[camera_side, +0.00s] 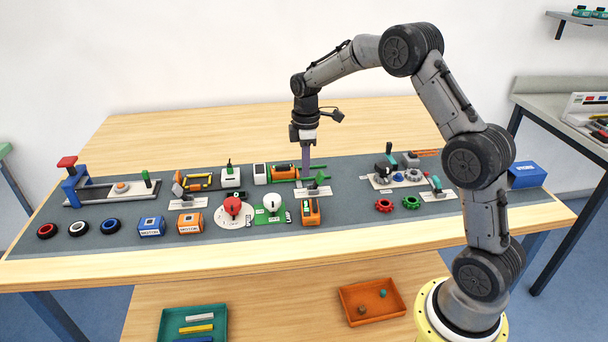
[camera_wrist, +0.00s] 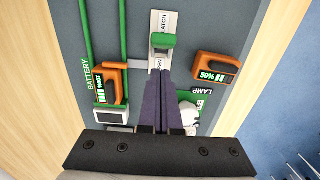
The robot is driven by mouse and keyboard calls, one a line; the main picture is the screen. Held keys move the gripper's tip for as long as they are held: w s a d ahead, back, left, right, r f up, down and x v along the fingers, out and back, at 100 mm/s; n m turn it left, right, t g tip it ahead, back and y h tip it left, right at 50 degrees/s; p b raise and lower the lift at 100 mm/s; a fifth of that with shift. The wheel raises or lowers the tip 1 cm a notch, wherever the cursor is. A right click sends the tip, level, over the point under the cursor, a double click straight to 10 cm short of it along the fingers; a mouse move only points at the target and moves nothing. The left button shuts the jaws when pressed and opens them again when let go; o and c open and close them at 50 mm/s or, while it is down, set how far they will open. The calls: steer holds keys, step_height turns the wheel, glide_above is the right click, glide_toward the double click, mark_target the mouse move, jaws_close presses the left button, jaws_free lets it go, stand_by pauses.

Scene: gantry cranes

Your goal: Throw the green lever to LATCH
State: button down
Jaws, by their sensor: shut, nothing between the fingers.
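The green lever (camera_wrist: 163,41) stands on a white plate (camera_wrist: 164,22) in the wrist view, just beyond my fingertips. In the side view the lever (camera_side: 320,178) is at the middle of the mat, close to the right of my fingers. My gripper (camera_wrist: 162,80) is shut and empty, pointing down; it also shows in the side view (camera_side: 306,174). I cannot tell whether the fingers touch the lever.
An orange battery (camera_wrist: 109,84) lies between green rails on the left of the wrist view. In the side view, a red knob (camera_side: 232,205) stands left. Space above the mat is clear.

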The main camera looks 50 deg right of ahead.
steer(key=shift+r, duration=2.65)
steer(key=shift+a, duration=0.1)
steer(key=s+a+r+t, duration=0.2)
steer(key=s+a+r, duration=0.35)
steer(key=r, duration=0.25)
steer(key=s+a+r+t, duration=0.2)
steer(key=s+a+r, duration=0.2)
steer(key=s+r, duration=0.35)
steer(key=s+a+f+m, duration=0.2)
steer(key=s+f+m, duration=0.1)
steer(key=s, duration=0.5)
steer(key=s+a+f+m+t, duration=0.1)
steer(key=s+f+m, duration=0.3)
steer(key=s, duration=0.5)
steer(key=shift+a+m+t, duration=0.3)
steer(key=shift+a+m, duration=0.25)
steer(key=shift+m, duration=0.45)
